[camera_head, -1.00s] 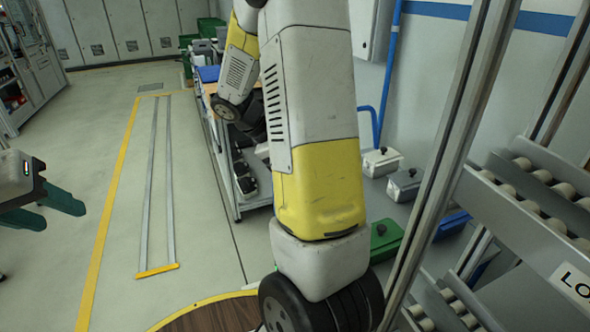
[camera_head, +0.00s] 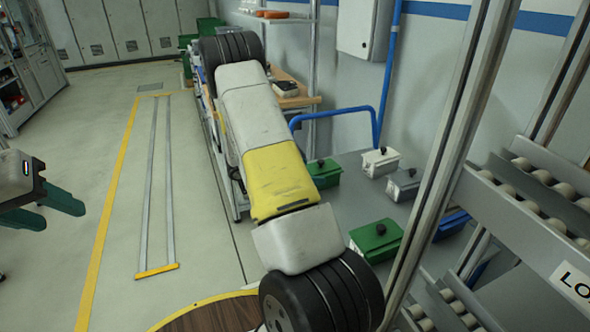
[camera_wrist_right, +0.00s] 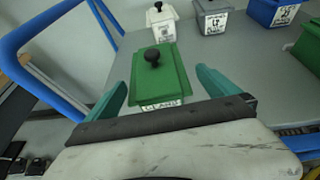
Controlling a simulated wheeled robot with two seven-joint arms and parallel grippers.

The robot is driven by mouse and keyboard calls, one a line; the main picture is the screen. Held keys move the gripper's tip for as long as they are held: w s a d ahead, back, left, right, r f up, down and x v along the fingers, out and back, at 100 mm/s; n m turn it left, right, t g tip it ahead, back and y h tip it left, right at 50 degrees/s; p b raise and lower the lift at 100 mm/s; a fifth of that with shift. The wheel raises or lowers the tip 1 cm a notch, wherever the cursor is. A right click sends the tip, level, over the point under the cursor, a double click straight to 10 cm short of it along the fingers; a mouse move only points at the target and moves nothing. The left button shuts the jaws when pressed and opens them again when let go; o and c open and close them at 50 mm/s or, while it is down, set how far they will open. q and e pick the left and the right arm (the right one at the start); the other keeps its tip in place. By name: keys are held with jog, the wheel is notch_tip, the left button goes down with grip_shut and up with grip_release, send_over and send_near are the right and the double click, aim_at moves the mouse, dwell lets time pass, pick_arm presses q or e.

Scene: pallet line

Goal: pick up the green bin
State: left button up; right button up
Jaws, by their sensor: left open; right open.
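A green bin with a black knob (camera_wrist_right: 158,85) stands on a grey surface in the right wrist view, between the fingers of my right gripper (camera_wrist_right: 162,79). The fingers are open, one to each side of it; I cannot tell whether they touch it. It appears to be the green bin beside the blue rail in the head view (camera_head: 323,174). A second green bin (camera_head: 372,243) stands nearer in the head view and partly shows at the right edge of the wrist view (camera_wrist_right: 312,45). My left gripper (camera_head: 62,217) is open and empty at the left. My right gripper is hidden in the head view.
A white bin (camera_head: 380,163), a grey bin (camera_head: 403,186) and a blue bin (camera_head: 452,224) share the grey surface. A blue rail (camera_head: 335,113) runs beside it. A metal post (camera_head: 440,170) and roller racks (camera_head: 530,205) stand at the right. The floor at left is clear.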

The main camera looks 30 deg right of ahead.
aim_at(316, 169)
jog(key=x, duration=0.5)
jog(key=shift+w+d, duration=0.2)
jog(key=shift+d, duration=0.15)
jog(key=c, duration=1.8)
jog(key=shift+r, duration=0.1)
jog(key=shift+c, duration=0.8)
